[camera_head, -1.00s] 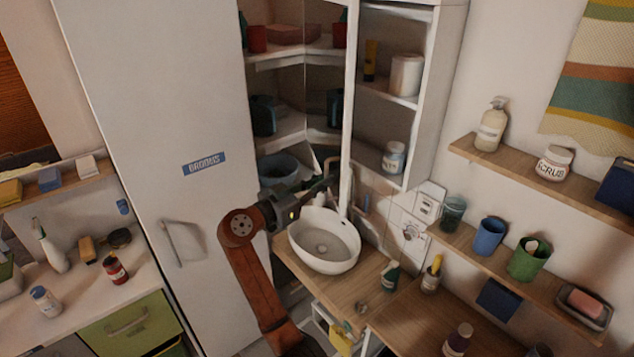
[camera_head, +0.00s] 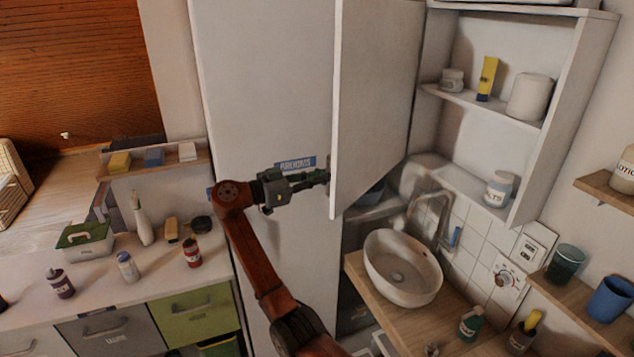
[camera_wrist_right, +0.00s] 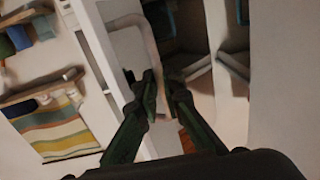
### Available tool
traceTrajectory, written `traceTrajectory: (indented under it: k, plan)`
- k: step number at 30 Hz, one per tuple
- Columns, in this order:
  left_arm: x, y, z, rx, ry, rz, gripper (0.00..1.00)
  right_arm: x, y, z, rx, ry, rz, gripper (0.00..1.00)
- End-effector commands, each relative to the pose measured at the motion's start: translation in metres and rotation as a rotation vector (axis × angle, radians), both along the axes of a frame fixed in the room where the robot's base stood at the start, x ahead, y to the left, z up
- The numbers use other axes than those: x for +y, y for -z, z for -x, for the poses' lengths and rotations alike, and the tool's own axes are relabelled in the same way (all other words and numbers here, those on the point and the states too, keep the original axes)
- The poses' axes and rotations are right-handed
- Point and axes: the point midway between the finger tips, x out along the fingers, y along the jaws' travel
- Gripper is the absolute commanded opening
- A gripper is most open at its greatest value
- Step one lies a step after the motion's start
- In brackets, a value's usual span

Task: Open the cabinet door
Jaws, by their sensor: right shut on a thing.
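The white cabinet door (camera_head: 375,110) stands swung out, its free edge towards me and its far side near the open shelves. My right gripper (camera_head: 326,177) is at the lower part of this free edge, on the left side of the panel. In the right wrist view the gripper (camera_wrist_right: 165,85) is shut on a pale curved bar, which looks like the door's handle (camera_wrist_right: 128,30); its grip point is partly hidden by the fingers. The panel hides most of the cabinet's inside. My left gripper is out of view.
A tall white cabinet (camera_head: 265,80) with a blue label stands left of the door. A sink basin (camera_head: 402,268) and faucet (camera_head: 440,215) sit below right. Open shelves (camera_head: 480,105) hold several items. A cluttered counter (camera_head: 110,280) is at the left.

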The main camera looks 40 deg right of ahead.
Motion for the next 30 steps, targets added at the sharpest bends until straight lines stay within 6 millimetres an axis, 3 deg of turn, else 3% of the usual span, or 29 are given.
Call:
traceTrajectory:
  k: [1, 12, 13, 20, 30]
  plan:
    - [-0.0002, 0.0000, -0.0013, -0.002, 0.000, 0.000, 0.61, -0.0070, -0.0043, 0.0005, -0.005, 0.003, 0.003, 0.00]
    - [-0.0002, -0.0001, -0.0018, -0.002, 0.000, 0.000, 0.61, -0.0070, -0.0047, -0.0001, -0.005, 0.003, 0.002, 0.00]
    - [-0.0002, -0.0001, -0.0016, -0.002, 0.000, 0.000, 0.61, -0.0069, -0.0047, -0.0001, -0.005, 0.003, 0.002, 0.10]
    - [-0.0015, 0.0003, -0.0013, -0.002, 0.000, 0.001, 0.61, -0.0019, -0.0029, -0.0027, -0.003, -0.002, 0.002, 0.26]
    - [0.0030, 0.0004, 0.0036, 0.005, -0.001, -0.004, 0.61, -0.0009, -0.0018, -0.0024, -0.002, -0.001, 0.002, 0.26]
